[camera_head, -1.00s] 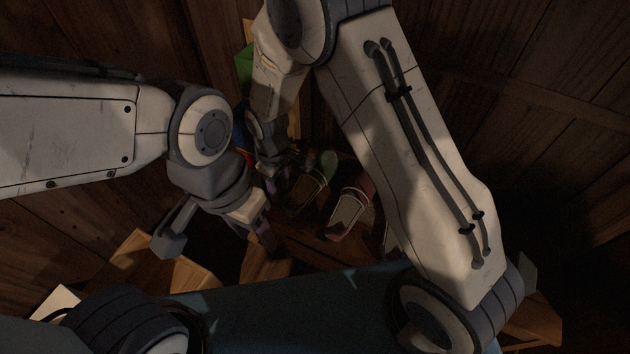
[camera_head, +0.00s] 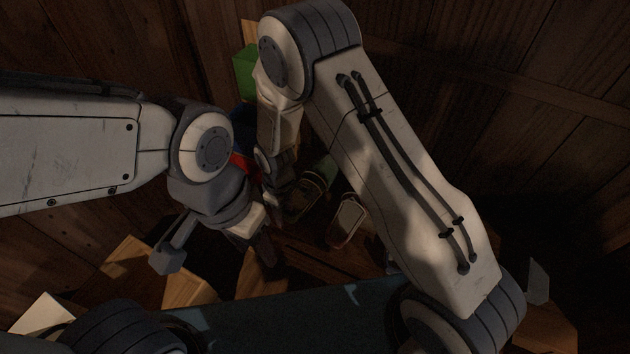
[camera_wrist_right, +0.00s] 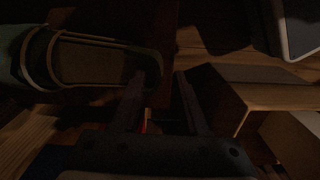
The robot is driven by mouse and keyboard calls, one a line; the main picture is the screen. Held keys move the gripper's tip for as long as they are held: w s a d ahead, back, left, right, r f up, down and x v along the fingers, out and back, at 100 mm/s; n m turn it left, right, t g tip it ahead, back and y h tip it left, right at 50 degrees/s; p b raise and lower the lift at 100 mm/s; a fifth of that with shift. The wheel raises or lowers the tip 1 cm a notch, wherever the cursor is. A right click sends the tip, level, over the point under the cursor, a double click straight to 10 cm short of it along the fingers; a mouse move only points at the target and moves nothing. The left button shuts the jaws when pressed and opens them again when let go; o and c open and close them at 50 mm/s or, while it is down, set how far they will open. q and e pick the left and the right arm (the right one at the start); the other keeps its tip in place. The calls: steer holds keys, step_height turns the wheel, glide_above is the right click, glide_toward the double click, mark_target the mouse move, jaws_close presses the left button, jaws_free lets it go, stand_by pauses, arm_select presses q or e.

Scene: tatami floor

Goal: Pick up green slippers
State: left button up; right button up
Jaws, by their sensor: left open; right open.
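A green slipper (camera_head: 309,199) lies on the dark wooden surface in the head view, dim and partly behind my right gripper. In the right wrist view the green slipper (camera_wrist_right: 90,61) fills the upper left, its straps at the left and its rounded end close to the left finger. My right gripper (camera_wrist_right: 159,78) is open, with nothing between its fingers; in the head view it (camera_head: 274,202) is just left of the slipper. My left gripper (camera_head: 215,254) is open and empty, lower left of the slippers. I cannot make out a second green slipper.
A reddish slipper (camera_head: 347,219) lies right of the green one. Wooden boxes (camera_head: 188,287) stand at lower left, and another box (camera_wrist_right: 262,95) is right of my right fingers. A green block (camera_head: 245,72) is at the back. Shadow hides much of the floor.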

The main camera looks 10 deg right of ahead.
jaws_close()
stand_by(1.3)
